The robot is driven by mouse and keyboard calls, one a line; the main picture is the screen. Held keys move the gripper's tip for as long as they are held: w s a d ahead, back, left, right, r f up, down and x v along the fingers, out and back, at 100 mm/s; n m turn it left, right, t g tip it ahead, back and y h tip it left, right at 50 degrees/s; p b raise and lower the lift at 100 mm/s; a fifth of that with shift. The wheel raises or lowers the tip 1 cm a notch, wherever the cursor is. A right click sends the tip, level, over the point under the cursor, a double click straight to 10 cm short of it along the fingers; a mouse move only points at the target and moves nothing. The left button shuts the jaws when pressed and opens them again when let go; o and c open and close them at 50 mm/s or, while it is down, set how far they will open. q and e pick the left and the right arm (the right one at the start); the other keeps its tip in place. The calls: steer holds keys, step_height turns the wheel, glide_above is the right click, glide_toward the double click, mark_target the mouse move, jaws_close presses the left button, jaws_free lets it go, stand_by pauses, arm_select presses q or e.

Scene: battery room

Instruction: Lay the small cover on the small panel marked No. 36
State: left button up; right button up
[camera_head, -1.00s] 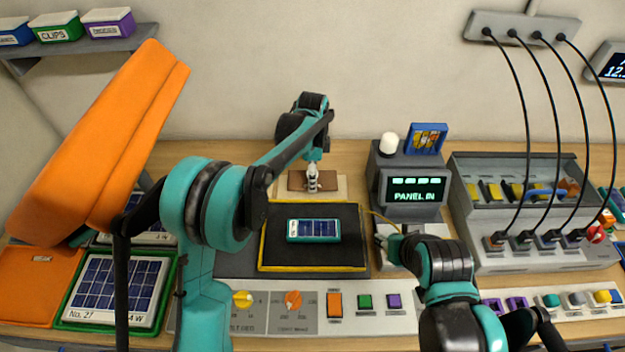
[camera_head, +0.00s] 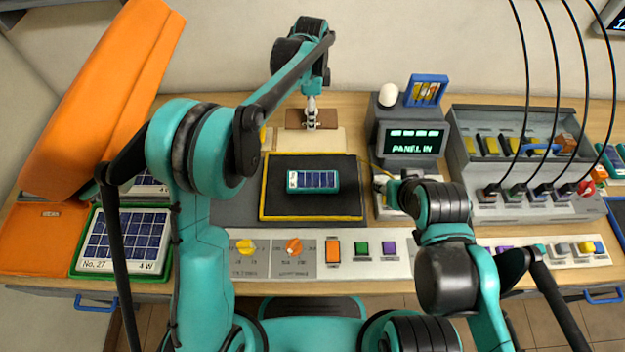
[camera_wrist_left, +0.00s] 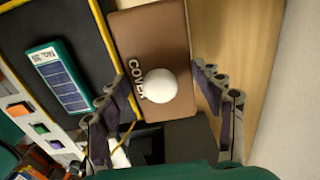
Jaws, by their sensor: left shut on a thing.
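The small panel marked No. 36 (camera_head: 313,181) is a teal-framed solar panel lying on the yellow-edged black mat (camera_head: 345,206). It also shows in the left wrist view (camera_wrist_left: 60,80). The small cover (camera_head: 296,118) is a brown plate, lettered COVER in the left wrist view (camera_wrist_left: 150,30), with a white round knob (camera_wrist_left: 160,86). My left gripper (camera_head: 311,112) is shut on the cover and holds it raised behind the panel, above a cream pad (camera_head: 305,141). My right gripper (camera_head: 388,186) is by the small white device; its fingers are too small to judge.
A PANEL IN display (camera_head: 413,142) stands right of the mat. A grey cable box (camera_head: 530,205) stands farther right. Knobs and buttons line the front strip (camera_head: 376,264). A No. 27 panel (camera_head: 124,241) and a large orange lid (camera_head: 95,110) are left.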

arm_select(q)
steer(key=s+d+r+p, duration=0.2)
steer(key=s+d+p, duration=0.15)
steer(key=s, duration=0.45)
steer(key=s+d+r+p, duration=0.3)
steer(key=s+p, duration=0.1)
steer(key=s, duration=0.4)
steer(key=s+d+r+p, duration=0.2)
steer(key=s+d+p, duration=0.2)
steer(key=s, duration=0.4)
steer(key=b, duration=0.2)
glide_above(313, 180)
step_height(313, 180, down, 7)
steer(key=shift+w+r, duration=0.1)
steer(key=shift+r, duration=0.05)
steer(key=shift+f, duration=2)
steer(key=shift+b, duration=0.35)
